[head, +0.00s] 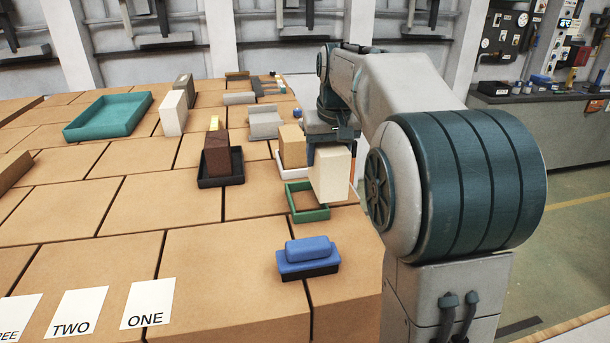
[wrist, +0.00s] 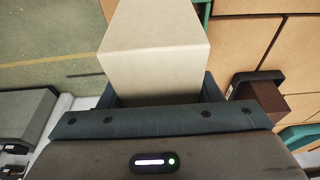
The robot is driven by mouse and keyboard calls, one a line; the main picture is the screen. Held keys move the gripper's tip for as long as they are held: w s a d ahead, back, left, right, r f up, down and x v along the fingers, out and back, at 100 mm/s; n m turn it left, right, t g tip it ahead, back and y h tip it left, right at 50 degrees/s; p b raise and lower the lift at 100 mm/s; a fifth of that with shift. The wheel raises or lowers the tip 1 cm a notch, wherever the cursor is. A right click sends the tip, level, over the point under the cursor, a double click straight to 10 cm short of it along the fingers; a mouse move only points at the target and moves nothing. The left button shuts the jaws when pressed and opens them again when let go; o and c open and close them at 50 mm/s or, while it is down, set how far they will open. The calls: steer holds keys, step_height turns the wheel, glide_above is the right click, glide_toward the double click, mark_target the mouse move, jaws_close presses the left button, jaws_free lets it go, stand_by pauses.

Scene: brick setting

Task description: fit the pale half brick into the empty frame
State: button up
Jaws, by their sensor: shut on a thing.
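The pale half brick (head: 331,176) is cream-coloured and upright in the head view, held by my gripper (head: 331,143). In the wrist view the brick (wrist: 154,52) fills the top centre, between the two dark fingers (wrist: 158,92). The empty frame (head: 311,216) is a low green rim on the table, with bare tabletop inside it. The brick hides its back right part in the head view, and I cannot tell how high the brick is above it. A bit of green rim (wrist: 203,13) shows beside the brick in the wrist view.
A tan brick (head: 292,143) stands in a white frame behind the green one. A dark brown brick (head: 217,153) stands in a dark frame (head: 233,180) to the left. A blue block-like tool (head: 308,256) lies in front. A teal tray (head: 84,133) is far left. The table's middle left is clear.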

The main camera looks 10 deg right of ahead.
steer(key=w+a+f+p, duration=0.1)
steer(key=w+a+f, duration=0.3)
steer(key=shift+w+f, duration=0.15)
steer(key=shift+w, duration=0.2)
steer(key=shift+s+f, duration=0.25)
steer(key=shift+f, duration=0.6)
steer(key=shift+s+f, duration=0.25)
steer(key=shift+f, duration=0.55)
jaws_close()
steer(key=o, duration=1)
jaws_free()
steer(key=shift+f, duration=0.1)
steer(key=o, duration=0.4)
steer(key=shift+w+f, duration=0.2)
steer(key=shift+w, duration=0.15)
steer(key=shift+o, duration=0.2)
steer(key=shift+w+d+f, duration=0.1)
steer(key=shift+w, duration=0.25)
steer(key=shift+s+r, duration=0.35)
steer(key=shift+r, duration=0.05)
steer(key=v, duration=1.2)
steer(key=s+f, duration=0.5)
steer(key=s, duration=0.4)
steer(key=s+f, duration=0.5)
steer(key=s, duration=0.4)
steer(key=s+f, duration=0.5)
steer(key=s, duration=0.5)
steer(key=shift+s+f, duration=0.1)
steer(key=shift+s, duration=0.05)
